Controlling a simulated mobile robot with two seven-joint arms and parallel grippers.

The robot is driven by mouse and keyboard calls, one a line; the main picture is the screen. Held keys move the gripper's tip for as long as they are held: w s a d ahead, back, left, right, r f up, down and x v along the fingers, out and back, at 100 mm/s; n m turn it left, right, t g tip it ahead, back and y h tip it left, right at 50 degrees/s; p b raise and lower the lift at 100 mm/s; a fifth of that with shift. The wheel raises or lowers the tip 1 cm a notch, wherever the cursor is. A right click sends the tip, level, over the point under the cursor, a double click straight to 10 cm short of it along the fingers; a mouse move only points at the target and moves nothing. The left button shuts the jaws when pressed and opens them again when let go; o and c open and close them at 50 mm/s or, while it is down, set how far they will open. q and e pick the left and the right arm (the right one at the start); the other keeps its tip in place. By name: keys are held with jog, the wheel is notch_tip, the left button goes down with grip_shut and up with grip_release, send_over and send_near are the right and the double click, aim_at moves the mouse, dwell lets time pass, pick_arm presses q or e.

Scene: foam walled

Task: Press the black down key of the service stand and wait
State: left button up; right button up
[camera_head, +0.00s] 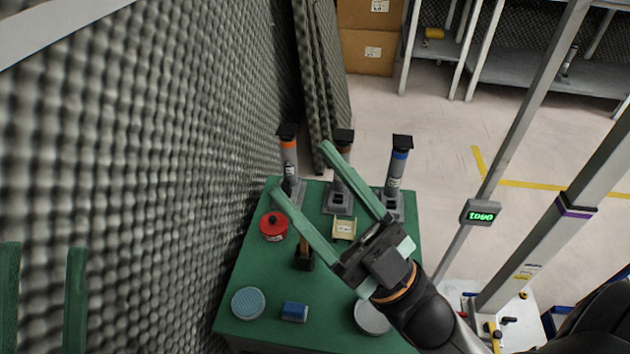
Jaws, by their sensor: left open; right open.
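Three grey upright devices with flat black tops stand along the far edge of the green table: one with an orange band (289,160), a middle one (344,138) partly hidden by my finger, and one with a blue band (397,168). I cannot tell which thing is the service stand, and no black down key can be made out. A small display (480,212) with green characters sits on a slim grey post at right. My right gripper (300,168) is open above the table, its fingers towards the devices. My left gripper (42,246) is open at far left, before the foam wall.
The green table (262,275) holds a red round tin (273,226), a cream holder (344,228), a blue-topped disc (248,303), a blue block (294,311) and a grey disc (372,317). A foam wall (150,150) closes the left. Open floor (440,135) lies beyond.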

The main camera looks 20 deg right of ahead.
grip_shut()
dwell(0.3)
dwell(1.2)
